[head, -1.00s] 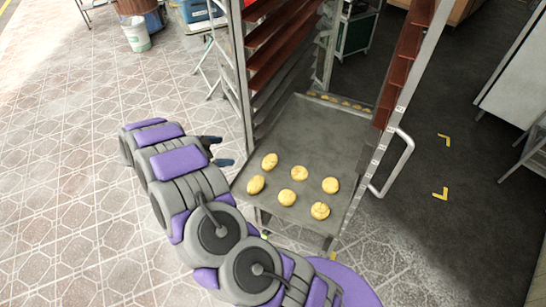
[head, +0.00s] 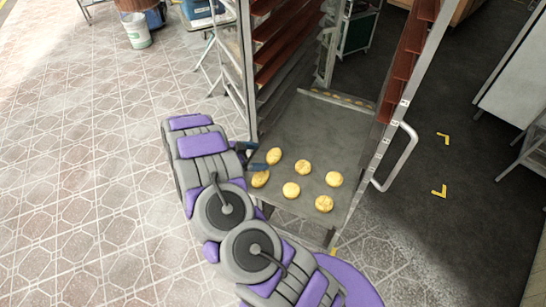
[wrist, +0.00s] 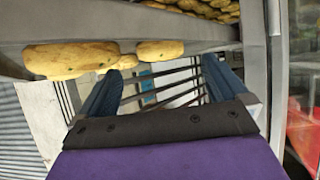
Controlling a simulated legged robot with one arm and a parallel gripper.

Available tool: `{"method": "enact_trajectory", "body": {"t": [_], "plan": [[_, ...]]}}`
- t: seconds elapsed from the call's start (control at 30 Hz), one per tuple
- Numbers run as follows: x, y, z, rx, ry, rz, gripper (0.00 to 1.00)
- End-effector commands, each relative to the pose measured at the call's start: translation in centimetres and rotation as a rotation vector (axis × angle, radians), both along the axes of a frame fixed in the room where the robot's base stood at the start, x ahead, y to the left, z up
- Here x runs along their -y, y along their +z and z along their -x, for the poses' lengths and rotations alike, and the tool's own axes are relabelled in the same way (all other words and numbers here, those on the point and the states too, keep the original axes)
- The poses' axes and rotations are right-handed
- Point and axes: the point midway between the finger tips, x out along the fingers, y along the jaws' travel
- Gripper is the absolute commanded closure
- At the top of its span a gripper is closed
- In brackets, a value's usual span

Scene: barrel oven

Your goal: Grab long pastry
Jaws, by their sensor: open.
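Several golden pastries lie spread on a grey tray (head: 300,125) in the rack. The two nearest my gripper are the upper-left pastry (head: 274,155) and the lower-left pastry (head: 260,179); no head-view pastry looks clearly long. My gripper (head: 257,157) is at the tray's left edge, its dark blue fingers apart beside these two. In the wrist view my gripper (wrist: 164,66) is open, with nothing held between its fingers. A long-looking pastry (wrist: 70,60) lies left of the fingers there, seen from the side, and another pastry (wrist: 160,50) shows beyond the gap. I cannot tell whether either is touched.
The rack's metal posts and reddish shelves (head: 282,45) rise behind and left of the tray. A curved metal handle (head: 398,160) is on the right post. More pastries (wrist: 210,8) show at the wrist view's top. The tiled floor (head: 80,170) at left is clear.

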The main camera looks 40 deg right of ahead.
Motion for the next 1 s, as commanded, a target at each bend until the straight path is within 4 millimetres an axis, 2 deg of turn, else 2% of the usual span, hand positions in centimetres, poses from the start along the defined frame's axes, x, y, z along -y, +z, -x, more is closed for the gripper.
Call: {"method": "enact_trajectory", "body": {"t": [0.3, 0.4, 0.7, 0.77, 1.0], "plan": [[4.5, -2.2, 1.0, -0.002, -0.006, -0.013, 0.00], [5.3, -2.7, 1.3, -0.001, -0.005, -0.013, 0.00], [4.8, -3.0, 1.4, -0.006, -0.005, -0.009, 0.00], [4.8, -3.1, 1.4, -0.006, -0.004, -0.010, 0.04], [5.0, -3.2, 1.4, -0.007, -0.004, -0.014, 0.27]]}}
